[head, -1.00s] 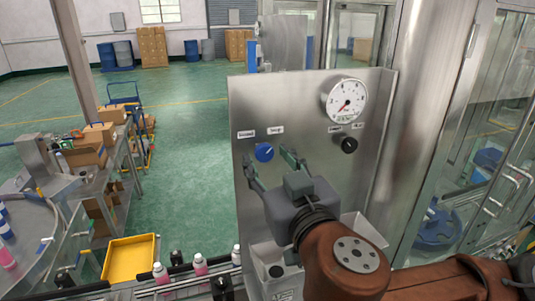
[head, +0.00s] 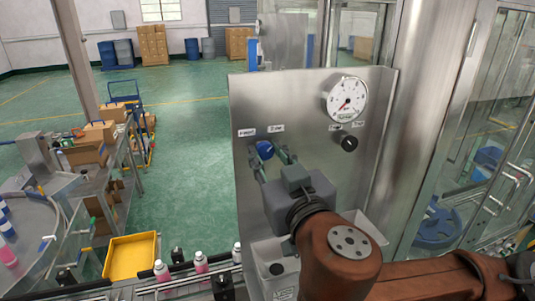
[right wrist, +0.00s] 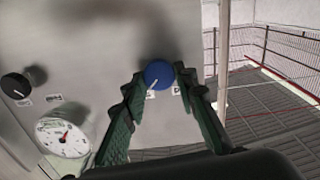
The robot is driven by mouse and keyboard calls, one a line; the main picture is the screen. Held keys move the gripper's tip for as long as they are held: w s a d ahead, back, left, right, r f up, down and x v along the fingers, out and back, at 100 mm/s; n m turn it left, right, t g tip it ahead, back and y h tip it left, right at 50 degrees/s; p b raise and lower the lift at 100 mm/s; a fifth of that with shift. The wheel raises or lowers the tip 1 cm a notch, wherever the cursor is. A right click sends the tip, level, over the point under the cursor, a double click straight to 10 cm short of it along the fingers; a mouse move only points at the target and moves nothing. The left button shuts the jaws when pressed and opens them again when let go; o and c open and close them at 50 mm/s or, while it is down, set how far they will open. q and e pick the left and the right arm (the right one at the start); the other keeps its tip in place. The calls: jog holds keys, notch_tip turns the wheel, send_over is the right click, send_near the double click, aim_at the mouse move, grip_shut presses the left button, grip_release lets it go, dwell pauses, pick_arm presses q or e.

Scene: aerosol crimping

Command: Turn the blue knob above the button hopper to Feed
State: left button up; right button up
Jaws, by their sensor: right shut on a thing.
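The blue knob (head: 265,149) sits on the upright metal panel (head: 310,105), below two small labels whose words are too small to read. My right gripper (head: 268,157) is at the knob, with one finger on each side, shut on it. The right wrist view shows the knob (right wrist: 158,74) between the green fingertips (right wrist: 159,82). Its white pointer line slants to the lower left there, towards the left of the two labels. My left gripper is not in view. The hopper (head: 275,250) below is partly hidden by my right arm.
A black knob (head: 349,143) and a round gauge (head: 345,98) are on the same panel, to the right. Pink containers with white tops (head: 201,262) stand on the conveyor at lower left, near a yellow tray (head: 130,258). Glass doors stand at far right.

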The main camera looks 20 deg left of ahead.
jog(key=shift+n, duration=0.4)
jog(key=shift+c, duration=0.5)
jog(key=shift+n+p, duration=0.3)
jog(key=shift+n, duration=0.7)
jog(key=n+p, duration=0.1)
jog(key=n, duration=0.5)
jog(key=shift+s+a+p, duration=0.1)
jog(key=shift+p, duration=0.2)
jog(key=n+p, duration=0.1)
jog(key=n, duration=0.3)
jog(key=shift+f+n, duration=0.1)
jog(key=shift+n, duration=0.3)
jog(key=n+p, duration=0.1)
jog(key=n, duration=0.3)
jog(key=shift+f, duration=0.1)
jog(key=shift+f+n, duration=0.1)
jog(key=shift+n, duration=0.3)
jog(key=o, duration=1.2)
jog(key=shift+c, duration=0.2)
